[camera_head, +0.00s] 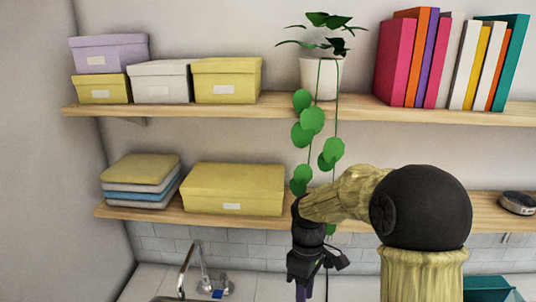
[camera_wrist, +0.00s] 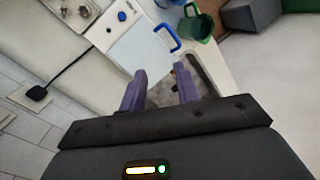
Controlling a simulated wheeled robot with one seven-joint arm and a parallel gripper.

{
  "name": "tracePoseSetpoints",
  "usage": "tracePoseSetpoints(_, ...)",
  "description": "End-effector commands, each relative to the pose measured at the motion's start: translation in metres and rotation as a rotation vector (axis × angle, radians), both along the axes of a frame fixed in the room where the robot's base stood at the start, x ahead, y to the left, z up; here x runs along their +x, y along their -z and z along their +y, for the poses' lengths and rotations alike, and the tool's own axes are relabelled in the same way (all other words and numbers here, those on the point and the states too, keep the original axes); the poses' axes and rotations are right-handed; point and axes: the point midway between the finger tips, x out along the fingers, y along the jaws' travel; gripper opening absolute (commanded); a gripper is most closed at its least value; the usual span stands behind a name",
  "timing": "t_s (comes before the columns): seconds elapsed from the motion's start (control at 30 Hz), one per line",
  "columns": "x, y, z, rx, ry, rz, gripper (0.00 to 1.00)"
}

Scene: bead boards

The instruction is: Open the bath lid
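The bath appears in the wrist view as a white box-like unit with a pale, flat lid (camera_wrist: 143,52). The lid looks shut and has a blue loop handle (camera_wrist: 167,39) at its right edge. A panel with dials (camera_wrist: 121,16) adjoins the lid on the upper left. My gripper (camera_wrist: 159,70) has two purple fingers spread apart with nothing held between them. The fingertips are below the handle in the picture and apart from it. In the head view my gripper (camera_head: 305,290) hangs low at the bottom edge, partly cut off. The bath cannot be made out there.
In the wrist view a green mug-like container (camera_wrist: 196,26) stands close right of the handle. A black cable leads to a plug (camera_wrist: 37,93) on the left. In the head view shelves (camera_head: 240,107) hold boxes, books and a trailing plant (camera_head: 312,121). A tap (camera_head: 190,262) stands at lower left.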

Motion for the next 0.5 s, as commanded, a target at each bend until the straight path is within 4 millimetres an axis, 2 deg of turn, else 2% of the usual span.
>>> tracePoseSetpoints(0.03, -0.011, 0.008, -0.006, -0.027, 0.091, -0.044, 0.32)
tracePoseSetpoints(0.23, -0.045, 0.028, -0.032, -0.082, 0.495, -0.225, 0.32)
tracePoseSetpoints(0.4, -0.077, 0.042, -0.053, -0.068, 0.837, -0.362, 0.32)
tracePoseSetpoints(0.5, -0.091, 0.047, -0.061, -0.048, 0.979, -0.412, 0.32)
